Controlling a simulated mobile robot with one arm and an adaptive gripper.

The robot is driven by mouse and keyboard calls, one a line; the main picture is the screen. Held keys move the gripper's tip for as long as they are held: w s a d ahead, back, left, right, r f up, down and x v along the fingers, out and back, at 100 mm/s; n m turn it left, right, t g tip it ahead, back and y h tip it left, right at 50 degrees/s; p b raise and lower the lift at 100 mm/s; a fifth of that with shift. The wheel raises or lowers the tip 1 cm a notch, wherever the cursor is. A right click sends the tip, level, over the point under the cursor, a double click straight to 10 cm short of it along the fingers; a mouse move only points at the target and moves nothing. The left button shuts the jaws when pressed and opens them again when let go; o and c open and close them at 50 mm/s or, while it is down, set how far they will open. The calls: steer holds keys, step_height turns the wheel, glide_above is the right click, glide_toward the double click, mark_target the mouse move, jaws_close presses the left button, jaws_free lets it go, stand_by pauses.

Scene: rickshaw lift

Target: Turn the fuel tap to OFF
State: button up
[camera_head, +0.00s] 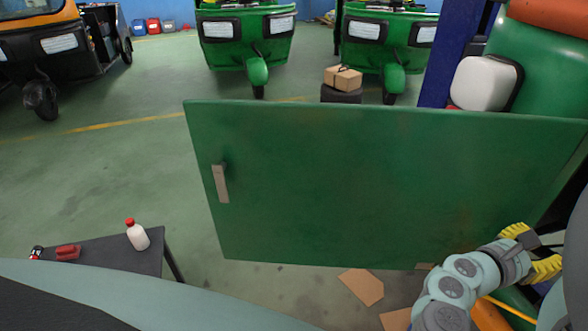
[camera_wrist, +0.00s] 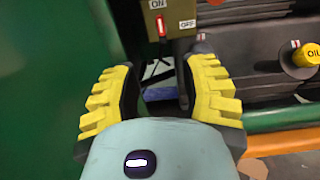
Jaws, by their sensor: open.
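The fuel tap shows in the wrist view as a brownish box with a slim red lever (camera_wrist: 162,25). An ON label (camera_wrist: 187,24) side plate pair marks it: ON sits above the lever and OFF to its right. The lever stands roughly upright in the picture, below ON. My gripper (camera_wrist: 160,67) has its yellow ribbed fingers spread wide and empty, with the tap beyond and above the gap between them, apart from it. The tap is hidden there.
A large green door panel (camera_head: 380,185) stands open beside my arm; green also fills the wrist view's left side. A yellow OIL cap (camera_wrist: 304,56) is right of the tap. A dark table (camera_head: 105,255) holds a white bottle (camera_head: 137,235).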

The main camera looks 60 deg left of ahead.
mark_target(585, 227)
steer(key=p+x, duration=0.1)
steer(key=x, duration=1.4)
steer(key=shift+w+d+r+p, duration=0.2)
steer(key=shift+w+d+p, duration=0.05)
steer(key=shift+w+p, duration=0.1)
jaws_close()
